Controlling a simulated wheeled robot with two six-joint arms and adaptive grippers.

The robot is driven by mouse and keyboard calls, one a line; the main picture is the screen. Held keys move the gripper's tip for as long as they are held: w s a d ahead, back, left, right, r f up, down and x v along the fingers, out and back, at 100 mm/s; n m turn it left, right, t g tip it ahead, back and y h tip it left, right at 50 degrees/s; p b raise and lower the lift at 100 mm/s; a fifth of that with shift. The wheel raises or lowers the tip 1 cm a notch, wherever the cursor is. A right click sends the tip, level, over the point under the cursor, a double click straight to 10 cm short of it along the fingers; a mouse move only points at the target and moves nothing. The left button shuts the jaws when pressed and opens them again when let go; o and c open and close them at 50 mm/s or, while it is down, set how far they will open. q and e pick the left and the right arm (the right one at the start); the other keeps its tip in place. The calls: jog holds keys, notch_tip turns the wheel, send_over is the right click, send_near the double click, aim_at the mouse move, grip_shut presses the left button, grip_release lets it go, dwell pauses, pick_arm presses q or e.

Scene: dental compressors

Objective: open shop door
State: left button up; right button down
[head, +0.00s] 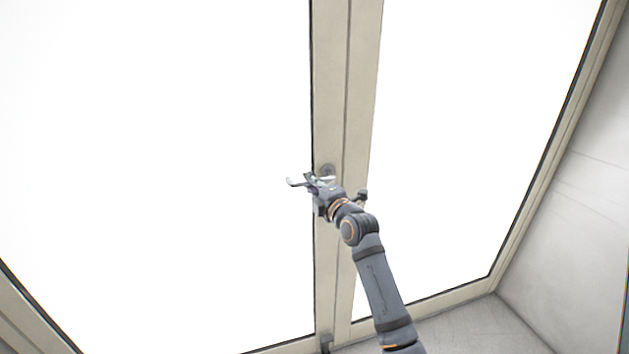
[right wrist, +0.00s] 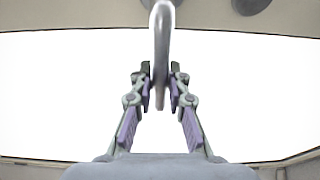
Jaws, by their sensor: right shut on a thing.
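The shop door is a tall glazed double door with beige frames (head: 329,60) meeting near the middle of the head view. The panes are blown out to white. A metal lever handle (head: 296,182) sits on the left leaf's frame. My right gripper (head: 318,177) is at the handle, and its arm comes up from the lower right. In the right wrist view the handle (right wrist: 161,40) runs down between the two fingers, and the right gripper (right wrist: 160,85) is shut on it. My left gripper is not in view.
A pale wall (head: 585,190) stands to the right of the door. A grey floor (head: 470,325) shows at the bottom right. A second dark handle (head: 362,195) sits on the right leaf's frame, close to my right wrist.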

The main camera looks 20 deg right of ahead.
jog(key=shift+r, duration=0.15)
jog(key=shift+f+n+b, duration=0.55)
jog(key=shift+n+b, duration=0.25)
jog(key=shift+n, duration=0.1)
jog(key=shift+d+f+n+b, duration=0.15)
jog(key=shift+f+n+b, duration=0.25)
jog(key=shift+n, duration=0.3)
jog(key=shift+d+f+n+g+h+b, duration=0.25)
jog(key=shift+f+n, duration=0.2)
jog(key=shift+n, duration=0.4)
jog(key=shift+d+f+n+g+h+b, duration=0.15)
jog(key=shift+d+f+n+g, duration=0.2)
jog(key=shift+n, duration=0.5)
